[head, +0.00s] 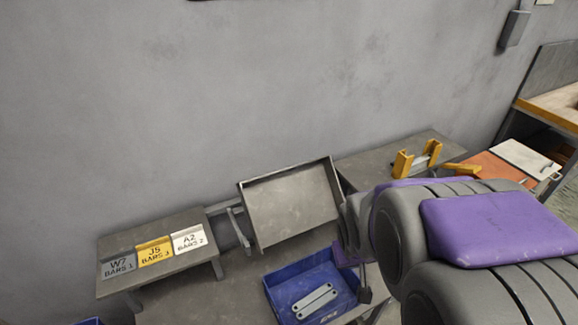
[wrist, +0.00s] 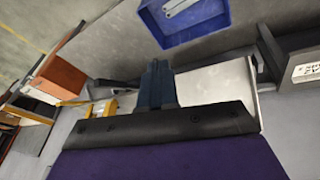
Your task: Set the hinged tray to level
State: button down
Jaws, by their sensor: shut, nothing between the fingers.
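The hinged tray (head: 292,208) is a grey, shallow metal tray with a raised dark rim. In the head view it is tilted, its far edge higher than its near edge. A pale grey surface beside my fingers in the wrist view (wrist: 215,88) appears to be the same tray. My gripper (wrist: 157,82) is shut and empty, its dark fingers together beside the tray. In the head view my gripper (head: 364,288) is partly hidden by my arm, at the tray's right near side. I cannot tell whether the fingers touch the tray.
A blue bin (head: 272,291) with metal bars (head: 316,301) stands in front of the tray. A low stand at left bears the plates W7 (head: 118,265), J5 (head: 155,251) and A2 (head: 188,239). Yellow brackets (head: 403,163) sit on the right bench. The wall is behind.

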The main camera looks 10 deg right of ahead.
jog(key=w+d+f+n+t+p, duration=0.1)
jog(key=w+d+t, duration=0.15)
jog(key=w, duration=0.45)
jog(key=w+d+f+n+t+p, duration=0.1)
jog(key=w+t, duration=0.2)
jog(key=w, duration=0.5)
jog(key=w+a+n+t+y+p, duration=0.1)
jog(key=w+a+t+y+p, duration=0.3)
jog(key=w+a+t+y, duration=0.3)
jog(key=shift+w+a+r+n+t+y, duration=0.3)
jog(key=shift+w+a+n+t, duration=0.1)
jog(key=shift+w+t, duration=0.5)
jog(key=shift+w+f, duration=0.1)
